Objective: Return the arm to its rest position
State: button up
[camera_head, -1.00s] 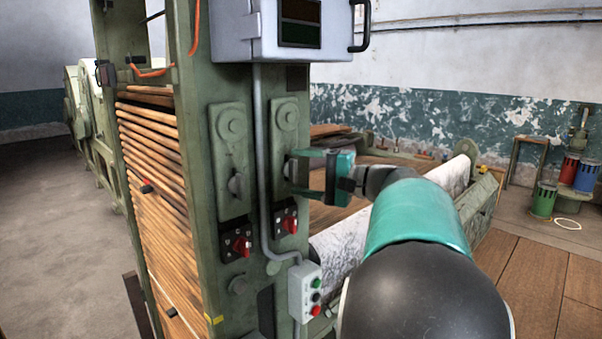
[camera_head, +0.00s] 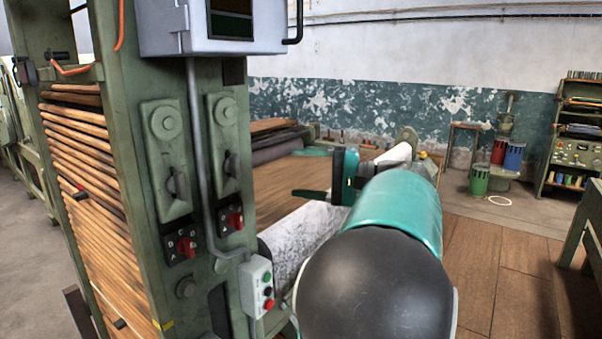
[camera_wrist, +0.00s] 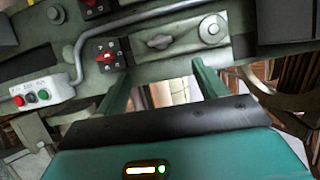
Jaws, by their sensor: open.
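My gripper (camera_head: 306,173) is teal and black and stands right of the green machine column (camera_head: 140,110) in the head view, apart from its levers. In the wrist view its two green fingers are spread with an empty gap between them (camera_wrist: 160,90). My teal and black arm reaches forward from the bottom of the head view and hides part of the white, speckled roller (camera_head: 305,235). The column's face with a red switch (camera_wrist: 108,56) and a grey knob (camera_wrist: 158,42) lies beyond the fingers in the wrist view.
A button box (camera_head: 257,287) juts from the column beside my arm. A grey cabinet (camera_head: 225,25) hangs above. Red, blue and green bins (camera_head: 479,180) and a shelf (camera_head: 575,140) stand at the back right. The wooden floor (camera_head: 490,270) on the right is open.

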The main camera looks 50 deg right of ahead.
dwell(0.3)
jog(key=w+a+f+n+g, duration=0.2)
jog(key=a+f+g, duration=0.25)
jog(key=a, duration=0.65)
jog(key=w+a+f+n+g, duration=0.1)
jog(key=w+a+f+g, duration=0.3)
jog(key=a, duration=0.7)
jog(key=s+a+f+n+g+h, duration=0.2)
jog(key=s+a+f+n+h, duration=0.5)
jog(key=s+a+f+n, duration=0.3)
jog(key=shift+a+f, duration=2)
jog(key=shift+a, duration=0.6)
jog(key=shift+s, duration=0.1)
